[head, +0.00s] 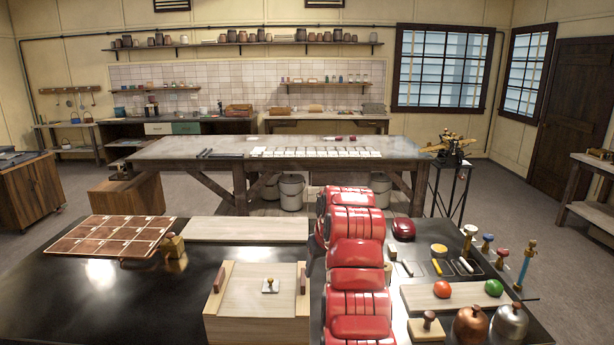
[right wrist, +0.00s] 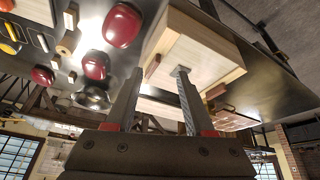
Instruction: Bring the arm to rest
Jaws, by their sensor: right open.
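My right arm (head: 357,255), with red shells, reaches forward over the dark bench from the bottom middle of the head view. Its gripper is hard to make out there. In the right wrist view my right gripper (right wrist: 158,74) has its two grey fingers apart, with nothing seen held between them. Beyond the fingertips is a pale wooden box (right wrist: 205,48). In the head view this box (head: 258,325) stands left of my arm, with a small brass knob (head: 270,282) on a light plate on its top. My left gripper is not in view.
The dark bench (head: 60,300) has a copper-coloured tile panel (head: 110,237) and a wooden board (head: 245,229) on the left. Right of my arm are a board with a red ball (head: 442,289) and a green ball (head: 494,287), tools and metal vessels (head: 470,325). The front left is clear.

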